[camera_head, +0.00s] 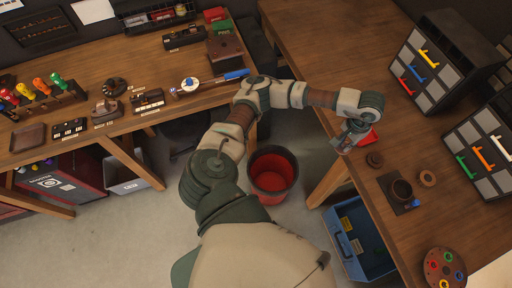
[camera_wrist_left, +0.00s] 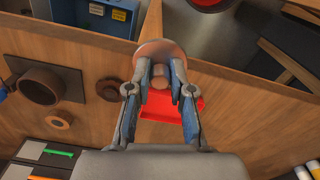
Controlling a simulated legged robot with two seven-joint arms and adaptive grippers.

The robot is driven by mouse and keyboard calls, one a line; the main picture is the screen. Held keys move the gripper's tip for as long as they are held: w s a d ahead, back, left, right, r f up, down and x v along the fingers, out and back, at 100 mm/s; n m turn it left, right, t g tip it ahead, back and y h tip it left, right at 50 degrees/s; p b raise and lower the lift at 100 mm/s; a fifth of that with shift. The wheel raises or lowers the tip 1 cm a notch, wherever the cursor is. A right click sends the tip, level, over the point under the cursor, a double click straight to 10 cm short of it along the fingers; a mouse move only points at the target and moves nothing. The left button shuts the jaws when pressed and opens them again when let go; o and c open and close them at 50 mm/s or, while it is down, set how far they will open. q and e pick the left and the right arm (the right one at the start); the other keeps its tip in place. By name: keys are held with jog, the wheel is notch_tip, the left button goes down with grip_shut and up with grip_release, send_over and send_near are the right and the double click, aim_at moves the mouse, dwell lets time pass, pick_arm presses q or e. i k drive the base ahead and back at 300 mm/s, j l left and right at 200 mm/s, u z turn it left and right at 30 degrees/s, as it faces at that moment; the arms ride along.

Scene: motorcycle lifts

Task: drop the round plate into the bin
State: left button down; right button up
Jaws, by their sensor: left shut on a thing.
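My left gripper (camera_head: 350,135) is above the left edge of the right-hand table. In the left wrist view its two fingers (camera_wrist_left: 161,85) are shut on a round brown plate (camera_wrist_left: 168,48) with a knob-like part between the fingers. In the head view the gripper mostly hides the plate. The bin (camera_head: 272,172) is red inside with a dark rim and stands on the floor between the tables, left of and below the gripper. Part of it shows at the top of the left wrist view (camera_wrist_left: 208,3). My right gripper is not in view.
A red piece (camera_head: 369,138) lies on the right table (camera_head: 310,50) beneath the gripper. Near it are a dark round piece (camera_head: 375,160), a cup on a base (camera_head: 401,190) and a ring (camera_head: 427,178). Drawer cabinets stand at right. A blue box (camera_head: 352,240) is below the table edge.

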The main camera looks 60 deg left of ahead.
aim_at(267, 187)
jog(key=l+u, duration=0.1)
jog(key=u, duration=0.35)
jog(key=l+u, duration=0.1)
jog(key=u, duration=0.85)
jog(key=k+l+u, duration=0.1)
jog(key=u, duration=0.4)
